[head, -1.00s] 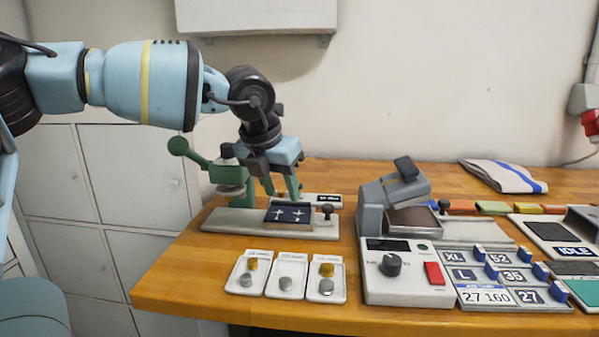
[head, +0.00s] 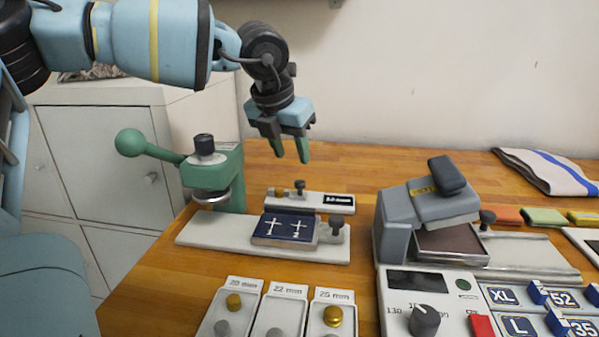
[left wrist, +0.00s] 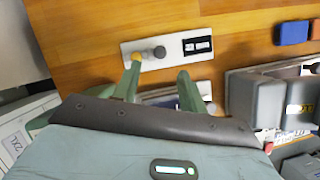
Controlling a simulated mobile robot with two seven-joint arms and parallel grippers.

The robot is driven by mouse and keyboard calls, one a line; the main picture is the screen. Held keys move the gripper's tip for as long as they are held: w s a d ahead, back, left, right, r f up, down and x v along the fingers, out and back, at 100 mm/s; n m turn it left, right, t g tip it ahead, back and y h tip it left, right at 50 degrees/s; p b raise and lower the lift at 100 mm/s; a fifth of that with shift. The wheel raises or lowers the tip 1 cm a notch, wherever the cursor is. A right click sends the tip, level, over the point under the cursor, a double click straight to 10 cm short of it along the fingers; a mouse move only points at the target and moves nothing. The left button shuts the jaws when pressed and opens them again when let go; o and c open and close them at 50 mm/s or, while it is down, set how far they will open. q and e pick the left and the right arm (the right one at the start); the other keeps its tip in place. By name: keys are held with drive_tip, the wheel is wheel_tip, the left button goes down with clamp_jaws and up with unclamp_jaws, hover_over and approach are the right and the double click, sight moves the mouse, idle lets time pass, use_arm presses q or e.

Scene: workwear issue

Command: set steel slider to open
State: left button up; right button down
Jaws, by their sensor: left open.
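The left wrist view shows the grey knob (left wrist: 159,52) on the plate (left wrist: 180,47). My left gripper (head: 291,157) is open and empty, fingers down, above this plate and apart from it. In the left wrist view the grey knob appears just beyond the gap between the fingertips (left wrist: 158,70). My right gripper is out of view.
The green press (head: 222,175) with its ball lever stands left of the plate. A dark blue patch (head: 284,228) lies on its base, beside another dark knob (head: 336,224). A grey heat press (head: 400,215) stands to the right. Trays of buttons (head: 275,315) are in front.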

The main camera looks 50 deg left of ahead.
sight(300, 182)
use_arm(q)
drive_tip(key=shift+f, duration=0.1)
drive_tip(key=shift+x, duration=3.75)
drive_tip(key=shift+c, duration=0.4)
drive_tip(key=shift+d, duration=0.1)
clamp_jaws()
